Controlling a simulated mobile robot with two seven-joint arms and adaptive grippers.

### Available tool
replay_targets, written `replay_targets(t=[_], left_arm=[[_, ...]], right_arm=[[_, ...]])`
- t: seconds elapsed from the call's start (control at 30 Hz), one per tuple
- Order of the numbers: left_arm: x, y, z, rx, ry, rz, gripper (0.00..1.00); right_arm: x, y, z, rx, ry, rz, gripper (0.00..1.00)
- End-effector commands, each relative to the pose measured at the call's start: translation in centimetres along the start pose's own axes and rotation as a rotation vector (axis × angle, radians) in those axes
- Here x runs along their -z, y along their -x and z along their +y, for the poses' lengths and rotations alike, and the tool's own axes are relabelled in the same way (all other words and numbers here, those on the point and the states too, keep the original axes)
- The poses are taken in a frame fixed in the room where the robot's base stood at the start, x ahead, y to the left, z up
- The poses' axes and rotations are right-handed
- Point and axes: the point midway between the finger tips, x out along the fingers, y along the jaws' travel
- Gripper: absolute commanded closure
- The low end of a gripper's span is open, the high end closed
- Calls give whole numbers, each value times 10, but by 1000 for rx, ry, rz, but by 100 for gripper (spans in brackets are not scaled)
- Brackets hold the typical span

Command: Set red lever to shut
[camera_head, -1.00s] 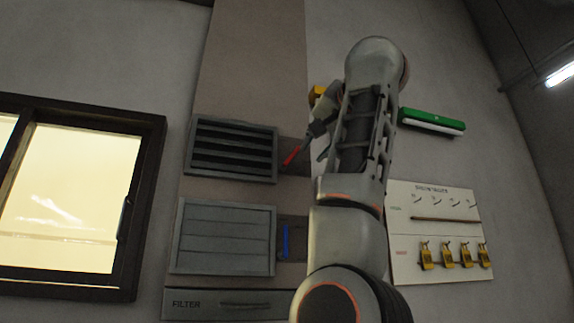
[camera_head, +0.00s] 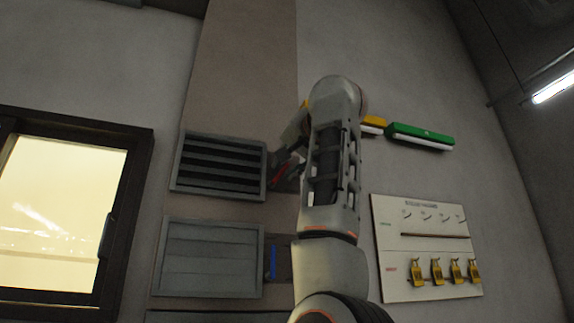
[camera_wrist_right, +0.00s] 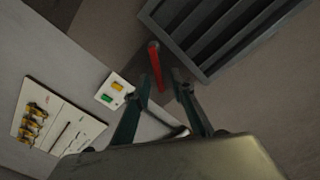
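The red lever (camera_head: 278,178) sits just right of the upper louvre (camera_head: 218,166), whose slats stand apart with dark gaps between them. My right gripper (camera_head: 281,162) is at the lever and partly hides it in the head view. In the right wrist view, the red lever (camera_wrist_right: 156,66) shows between the two fingertips of my right gripper (camera_wrist_right: 162,77). The fingers are apart, with a visible gap on the right of the lever, and the lever seems closer to the left finger. Whether they touch it I cannot tell. My left gripper is not in view.
Below is a second louvre (camera_head: 209,258) with flat closed slats and an upright blue lever (camera_head: 273,262). A board with yellow padlocks (camera_head: 427,245) and a green light bar (camera_head: 421,137) are on the wall at right. A lit window (camera_head: 60,215) is at left.

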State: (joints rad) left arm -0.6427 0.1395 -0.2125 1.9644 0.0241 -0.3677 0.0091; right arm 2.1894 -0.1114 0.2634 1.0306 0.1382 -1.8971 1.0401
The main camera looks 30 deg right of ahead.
Motion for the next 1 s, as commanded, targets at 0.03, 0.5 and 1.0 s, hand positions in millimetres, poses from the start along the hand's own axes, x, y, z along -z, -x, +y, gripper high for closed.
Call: replay_targets(t=[0.03,0.5,1.0], left_arm=[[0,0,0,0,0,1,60],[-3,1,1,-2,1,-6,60],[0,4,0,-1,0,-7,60]], right_arm=[[0,0,0,0,0,0,76],[0,0,0,0,12,0,100],[-1,0,-14,1,297,0,100]])
